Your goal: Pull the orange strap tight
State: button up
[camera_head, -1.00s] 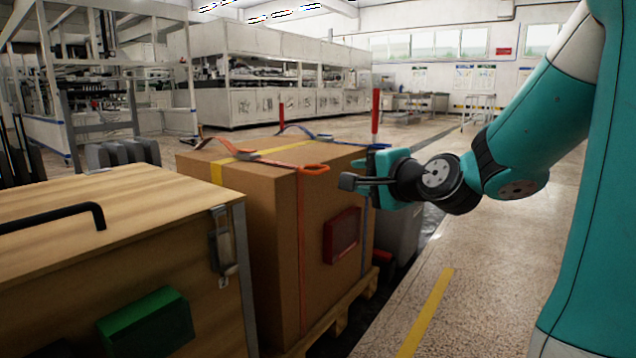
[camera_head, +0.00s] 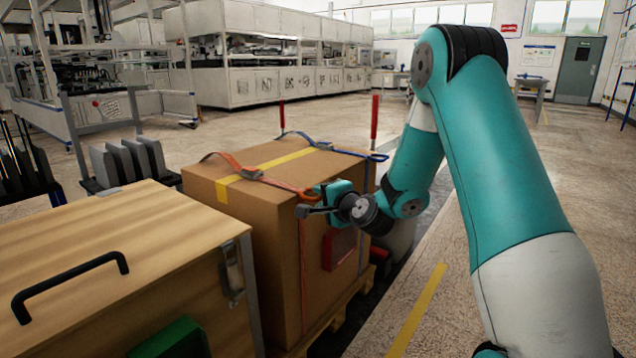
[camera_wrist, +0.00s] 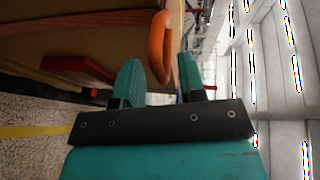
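The orange strap (camera_head: 260,178) runs over the top of a large brown cardboard box (camera_head: 268,232) and hangs down its front face. Its orange loop handle (camera_head: 308,196) sits at the box's front top edge, partly hidden by my gripper (camera_head: 316,201). In the wrist view the orange loop (camera_wrist: 158,50) shows at the gap between my two spread teal fingers. The fingers stand apart on either side of the loop's near end, and neither visibly closes on it. Whether they touch it I cannot tell.
A blue strap (camera_head: 330,147) crosses the box farther back, and a yellow tape band (camera_head: 262,165) runs along its top. A red block (camera_head: 338,248) is on the box's face below my gripper. A wooden crate (camera_head: 120,250) with a black handle stands front left.

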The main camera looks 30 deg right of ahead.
jog(key=shift+w+d+f+p, duration=0.15)
jog(key=shift+w+p, duration=0.1)
jog(key=shift+w, duration=0.45)
jog(key=shift+w+a+f+p, duration=0.1)
jog(key=shift+w+f+p, duration=0.1)
jog(key=shift+w, duration=0.45)
